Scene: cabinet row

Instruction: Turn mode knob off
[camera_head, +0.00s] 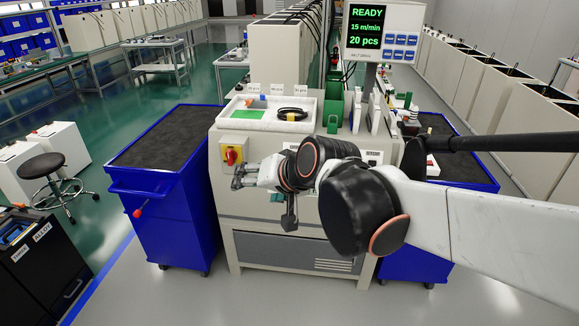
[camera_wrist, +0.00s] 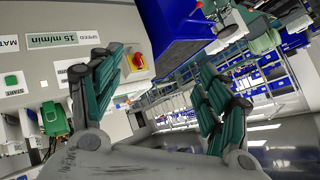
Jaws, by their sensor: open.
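A red knob (camera_head: 231,156) sits on a yellow plate (camera_head: 241,143) on the front of the beige machine, at its upper left. No label naming it as the mode knob is readable. In the wrist view, the red knob (camera_wrist: 137,60) and yellow plate (camera_wrist: 133,74) show just right of the left finger's tip. My gripper (camera_head: 243,178) is just below and right of the knob in the head view. In the wrist view, my gripper (camera_wrist: 160,64) has its teal fingers wide apart, with nothing between them. I see no contact with the knob; its exact angle is unclear.
A blue cart (camera_head: 166,190) with a dark top stands left of the machine (camera_head: 225,222). A white tray (camera_head: 268,112) lies on the machine. A display (camera_head: 381,28) reads READY. The wrist view shows a speed label (camera_wrist: 62,40) and a green button (camera_wrist: 11,80).

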